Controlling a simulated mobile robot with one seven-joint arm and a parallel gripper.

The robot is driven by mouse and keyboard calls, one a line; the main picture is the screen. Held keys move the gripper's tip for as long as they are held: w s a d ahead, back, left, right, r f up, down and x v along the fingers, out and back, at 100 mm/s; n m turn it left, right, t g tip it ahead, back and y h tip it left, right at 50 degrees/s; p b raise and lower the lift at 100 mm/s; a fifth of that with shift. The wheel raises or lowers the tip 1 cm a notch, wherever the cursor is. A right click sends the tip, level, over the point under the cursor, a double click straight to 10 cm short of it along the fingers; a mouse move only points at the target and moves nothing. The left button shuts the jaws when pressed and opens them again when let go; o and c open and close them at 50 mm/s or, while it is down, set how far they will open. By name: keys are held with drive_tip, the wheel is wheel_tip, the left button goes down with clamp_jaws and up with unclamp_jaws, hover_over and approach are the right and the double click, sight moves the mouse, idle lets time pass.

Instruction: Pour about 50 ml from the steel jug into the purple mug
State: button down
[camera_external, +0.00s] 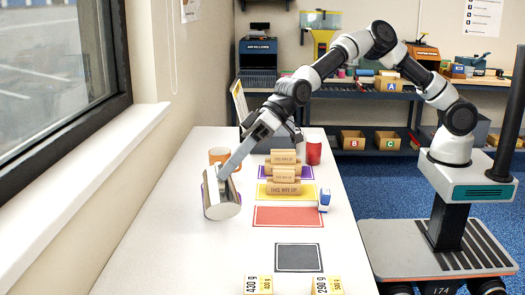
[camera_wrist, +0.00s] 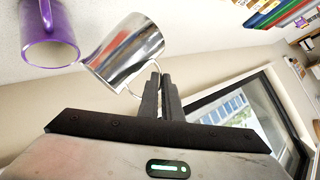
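The steel jug (camera_wrist: 128,52) is shiny and tilted, held off the table by its handle. My gripper (camera_wrist: 158,80) is shut on that handle. In the wrist view, one end of the jug lies right beside the rim of the purple mug (camera_wrist: 67,20); I cannot tell whether they touch. In the external view, the jug (camera_external: 219,190) is at the left part of the white table, below my gripper (camera_external: 224,174). Purple edges show around it there, with the mug mostly hidden. No liquid is visible, and I cannot see the level inside the mug.
An orange mug (camera_external: 219,156) stands just behind the jug. A red can (camera_external: 313,150), cardboard cartons (camera_external: 283,188) and a small blue-white box (camera_external: 324,200) stand to the right. Red (camera_external: 288,217) and dark (camera_external: 298,257) mats lie bare. The window wall borders the table's left.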

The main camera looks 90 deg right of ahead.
sight(219, 202)
drive_tip(key=shift+s+a+f+n+h+b, duration=0.15)
drive_tip(key=shift+a+f+n+h+b, duration=0.15)
drive_tip(key=shift+a+f+h+b, duration=0.55)
drive_tip(key=shift+s+r+n+b, duration=0.15)
drive_tip(key=shift+n+b, duration=0.15)
drive_tip(key=shift+b, duration=0.45)
drive_tip(key=f+h+b, duration=0.1)
drive_tip(key=a+f+h+b, duration=0.1)
drive_tip(key=b, duration=0.1)
drive_tip(key=shift+s+a+f+n+t, duration=0.1)
drive_tip(key=shift+a+n+t, duration=0.05)
drive_tip(key=shift+n+t, duration=0.2)
drive_tip(key=a+f+h+b, duration=0.1)
drive_tip(key=f+b, duration=0.1)
drive_tip(key=s+a+f+n+t+h+b, duration=0.1)
drive_tip(key=a+f+b, duration=0.1)
drive_tip(key=a+f+n+h+b, duration=0.1)
drive_tip(key=f+h+b, duration=0.1)
drive_tip(key=shift+s+a+f+n, duration=0.15)
drive_tip(key=shift+a+f+n, duration=0.1)
drive_tip(key=shift+a, duration=0.1)
drive_tip(key=shift+a+f+n+t+h, duration=0.3)
drive_tip(key=shift+f+n+t+h, duration=0.1)
drive_tip(key=shift+f+h, duration=0.35)
